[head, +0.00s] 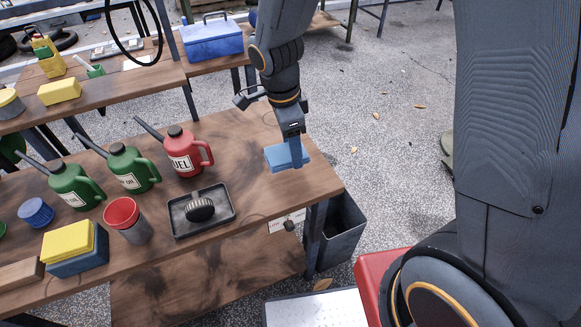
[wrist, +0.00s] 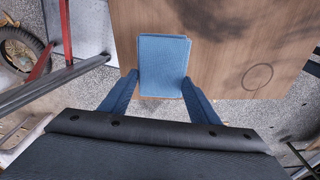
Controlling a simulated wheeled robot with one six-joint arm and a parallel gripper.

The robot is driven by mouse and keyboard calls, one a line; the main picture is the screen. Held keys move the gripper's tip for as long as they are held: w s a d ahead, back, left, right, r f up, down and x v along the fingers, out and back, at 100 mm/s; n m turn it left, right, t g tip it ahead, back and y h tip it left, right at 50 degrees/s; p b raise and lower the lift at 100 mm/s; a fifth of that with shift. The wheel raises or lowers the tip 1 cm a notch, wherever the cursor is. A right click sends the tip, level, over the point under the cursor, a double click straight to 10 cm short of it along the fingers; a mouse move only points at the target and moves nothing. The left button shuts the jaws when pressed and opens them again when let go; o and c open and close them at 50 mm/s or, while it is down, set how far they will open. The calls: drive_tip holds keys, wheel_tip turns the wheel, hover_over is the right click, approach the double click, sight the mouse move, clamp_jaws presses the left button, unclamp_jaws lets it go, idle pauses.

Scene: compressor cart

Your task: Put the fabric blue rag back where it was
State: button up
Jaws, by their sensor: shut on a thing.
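The fabric blue rag (head: 275,157) is a flat, folded light-blue pad at the right end of the wooden workbench (head: 250,135). My gripper (head: 295,155) points down and is shut on it. In the wrist view the rag (wrist: 163,62) sits between the two fingertips of my gripper (wrist: 161,85), with the bench top beyond it. I cannot tell whether the rag touches the bench or hangs just above it.
A bin (head: 340,235) is below the bench's right end. A dark ring (wrist: 257,77) marks the bench top.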

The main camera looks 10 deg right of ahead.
sight(287, 153)
drive_tip(key=shift+f+p, duration=0.5)
drive_tip(key=shift+f, duration=2.95)
drive_tip(key=o, duration=1.4)
drive_tip(key=r, duration=0.4)
drive_tip(key=a+r+b, duration=0.1)
drive_tip(key=r, duration=0.3)
drive_tip(key=r+b, duration=0.1)
drive_tip(key=r, duration=0.2)
drive_tip(key=shift+s+a+r, duration=0.15)
drive_tip(key=shift+s+r, duration=0.1)
drive_tip(key=shift+r, duration=0.15)
drive_tip(key=shift+s+d+f+n+t+y, duration=0.1)
drive_tip(key=shift+s+d+n+y, duration=0.15)
drive_tip(key=shift+s+d+n, duration=1.6)
drive_tip(key=shift+s+d+r+n+t+y, duration=0.15)
drive_tip(key=shift+s+d+n, duration=0.5)
drive_tip(key=shift+d+n, duration=2.4)
drive_tip(key=shift+s+d+f+n+t+y, duration=0.25)
drive_tip(key=shift+s+d+n, duration=1.2)
drive_tip(key=shift+n, duration=1.85)
drive_tip(key=shift+w+d+r, duration=0.1)
drive_tip(key=shift+w, duration=0.1)
